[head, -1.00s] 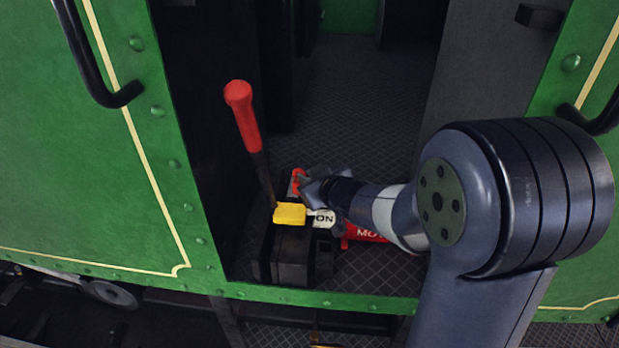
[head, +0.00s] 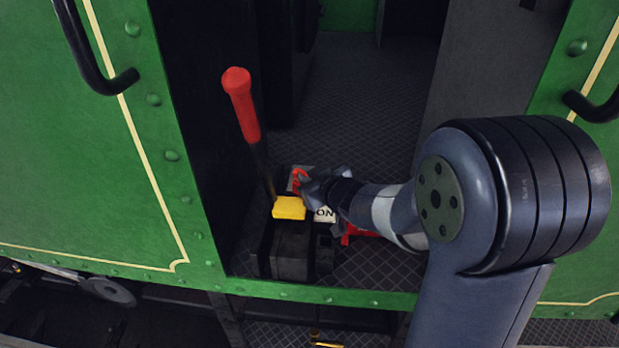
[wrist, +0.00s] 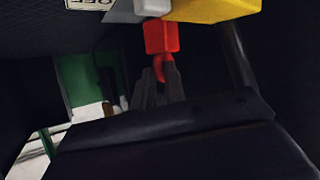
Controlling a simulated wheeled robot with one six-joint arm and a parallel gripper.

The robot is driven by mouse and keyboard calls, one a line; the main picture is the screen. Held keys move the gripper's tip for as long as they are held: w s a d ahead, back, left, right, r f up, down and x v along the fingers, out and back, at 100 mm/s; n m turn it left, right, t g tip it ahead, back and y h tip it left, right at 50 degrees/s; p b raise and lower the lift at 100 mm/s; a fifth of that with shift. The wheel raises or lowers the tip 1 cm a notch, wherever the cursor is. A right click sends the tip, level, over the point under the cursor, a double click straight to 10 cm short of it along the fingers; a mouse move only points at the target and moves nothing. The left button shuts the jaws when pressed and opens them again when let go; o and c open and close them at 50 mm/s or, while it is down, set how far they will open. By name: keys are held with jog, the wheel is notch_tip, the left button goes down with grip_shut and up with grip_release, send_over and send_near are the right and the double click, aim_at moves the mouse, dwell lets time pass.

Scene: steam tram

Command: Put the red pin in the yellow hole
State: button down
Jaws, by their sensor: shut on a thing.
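My gripper (head: 308,184) is by the lever base in the tram doorway. In the wrist view its dark fingers (wrist: 160,90) are shut on the curved red loop of the red pin (wrist: 161,38), whose blocky part shows beyond the fingertips. In the head view the pin (head: 298,177) is partly covered by the gripper. The yellow block (head: 289,207) is at the foot of the lever, and also shows in the wrist view (wrist: 212,9), close to the pin's block. I see no hole opening in it, and cannot tell whether the pin touches it.
A lever with a red handle (head: 241,103) rises beside the yellow block. A white ON plate (head: 325,214) and a red tag (head: 358,232) are close by. The green door posts (head: 178,190) flank the opening. The cab floor (head: 360,110) behind is clear.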

jog(key=shift+f+b, duration=1.15)
jog(key=shift+f, duration=0.45)
jog(key=c, duration=1.4)
grip_release()
jog(key=shift+o, duration=0.2)
jog(key=shift+s, duration=0.1)
jog(key=p+v, duration=0.2)
jog(key=v, duration=0.8)
jog(key=shift+s, duration=0.25)
jog(key=shift+w+d, duration=0.1)
